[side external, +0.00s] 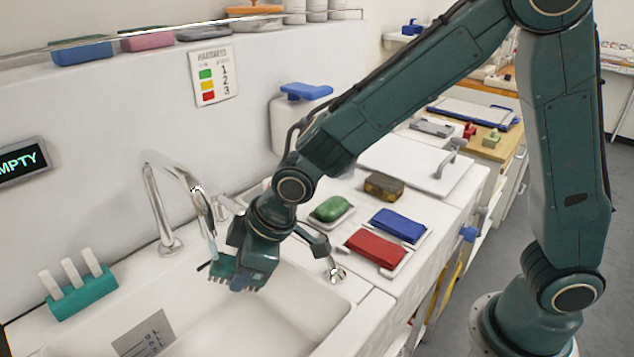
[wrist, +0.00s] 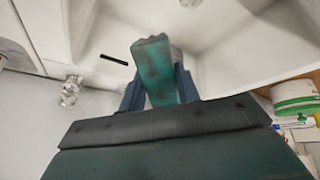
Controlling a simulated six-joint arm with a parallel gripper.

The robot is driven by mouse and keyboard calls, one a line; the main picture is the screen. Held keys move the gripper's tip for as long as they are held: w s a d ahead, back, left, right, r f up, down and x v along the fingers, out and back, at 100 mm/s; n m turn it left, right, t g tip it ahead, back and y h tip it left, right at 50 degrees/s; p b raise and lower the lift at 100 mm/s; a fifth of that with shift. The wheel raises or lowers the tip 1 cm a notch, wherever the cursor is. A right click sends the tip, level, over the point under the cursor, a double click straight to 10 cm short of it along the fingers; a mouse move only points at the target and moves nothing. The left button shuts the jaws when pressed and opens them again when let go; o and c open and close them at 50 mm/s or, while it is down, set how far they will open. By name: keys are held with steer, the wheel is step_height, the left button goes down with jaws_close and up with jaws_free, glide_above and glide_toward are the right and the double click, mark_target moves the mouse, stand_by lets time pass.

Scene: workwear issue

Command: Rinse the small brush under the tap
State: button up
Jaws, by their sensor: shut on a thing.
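In the wrist view the brush (wrist: 153,68) stands out between the dark blue fingers (wrist: 158,92). The chrome tap (side external: 165,205) arches from the left, its spout ending just above the brush. A pale streak hangs below the spout; I cannot tell whether it is water or whether it touches the brush.
A teal holder (side external: 85,292) with white sticks stands left of the tap. Right of the sink are a green soap-like block (side external: 331,208), a red block (side external: 376,248) and a blue block (side external: 398,226). A chrome fitting (side external: 335,272) sits on the sink's right edge. The basin's front is clear.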

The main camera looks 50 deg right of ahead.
steer(key=shift+w+d, duration=0.3)
steer(key=shift+d, duration=0.2)
stand_by(0.4)
steer(key=shift+s+a, duration=0.3)
steer(key=shift+a, duration=0.2)
steer(key=shift+s+d, duration=0.1)
stand_by(0.6)
steer(key=s+d, duration=0.4)
steer(key=s, duration=0.2)
steer(key=shift+s, duration=0.3)
stand_by(0.7)
stand_by(1.3)
steer(key=s+d+r, duration=0.2)
steer(key=s+r, duration=0.2)
steer(key=shift+s+d, duration=0.15)
steer(key=shift+d, duration=0.15)
stand_by(0.5)
stand_by(0.5)
